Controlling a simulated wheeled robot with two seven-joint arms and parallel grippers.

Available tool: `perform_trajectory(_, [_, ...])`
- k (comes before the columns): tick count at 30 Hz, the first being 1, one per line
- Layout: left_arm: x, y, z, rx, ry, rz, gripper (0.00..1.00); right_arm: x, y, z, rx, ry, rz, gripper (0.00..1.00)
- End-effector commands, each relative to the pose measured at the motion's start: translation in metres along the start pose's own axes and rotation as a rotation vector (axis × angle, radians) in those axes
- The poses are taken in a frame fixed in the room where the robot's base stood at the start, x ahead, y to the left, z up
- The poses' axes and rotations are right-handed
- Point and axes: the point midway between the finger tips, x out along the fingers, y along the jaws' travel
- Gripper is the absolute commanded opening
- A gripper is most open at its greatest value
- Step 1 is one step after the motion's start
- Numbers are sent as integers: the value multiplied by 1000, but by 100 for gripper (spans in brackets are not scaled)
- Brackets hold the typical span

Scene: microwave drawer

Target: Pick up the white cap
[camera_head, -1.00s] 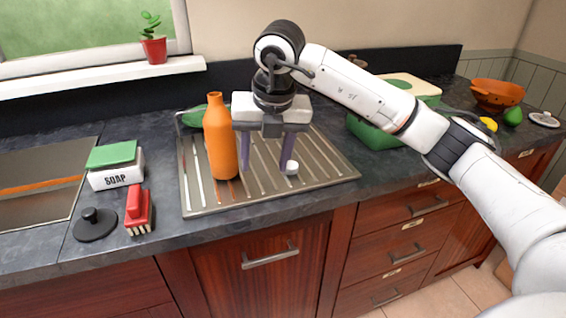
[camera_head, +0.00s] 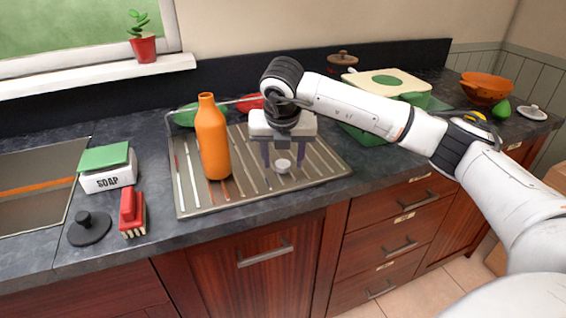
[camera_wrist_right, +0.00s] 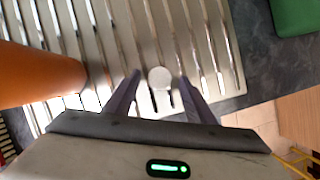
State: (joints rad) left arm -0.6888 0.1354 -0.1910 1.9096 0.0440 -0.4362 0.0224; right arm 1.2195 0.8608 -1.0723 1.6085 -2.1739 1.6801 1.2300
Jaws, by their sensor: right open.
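The white cap (camera_head: 283,166) is a small round piece on the ribbed metal drainer (camera_head: 330,172), right of the orange bottle (camera_head: 212,140). It also shows in the right wrist view (camera_wrist_right: 160,78), just beyond the fingertips and roughly between their lines. My right gripper (camera_head: 283,160) is open and empty, pointing down over the drainer behind the cap. In the right wrist view its two purple-grey fingers (camera_wrist_right: 159,76) are spread apart. The cap appears apart from both fingers. My left gripper is not in view.
The orange bottle stands upright close to the left of my right gripper, also in the wrist view (camera_wrist_right: 35,75). A green container (camera_head: 368,135) stands right of the drainer. A soap box (camera_head: 108,180), red brush (camera_head: 132,210) and black lid (camera_head: 90,228) lie left.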

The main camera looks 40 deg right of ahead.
Motion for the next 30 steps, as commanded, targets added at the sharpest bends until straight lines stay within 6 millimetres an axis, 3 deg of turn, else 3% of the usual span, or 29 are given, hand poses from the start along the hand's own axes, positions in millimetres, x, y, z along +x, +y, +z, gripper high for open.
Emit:
perform_trajectory(8, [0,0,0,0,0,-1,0,4,0,0,-1,0,1,48])
perform_trajectory(15, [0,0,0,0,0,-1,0,3,0,0,-1,0,1,8])
perform_trajectory(24, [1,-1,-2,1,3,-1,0,0,1,1,-1,-1,2,7])
perform_trajectory(30, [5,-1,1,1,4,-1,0,-29,1,14,0,-3,5,7])
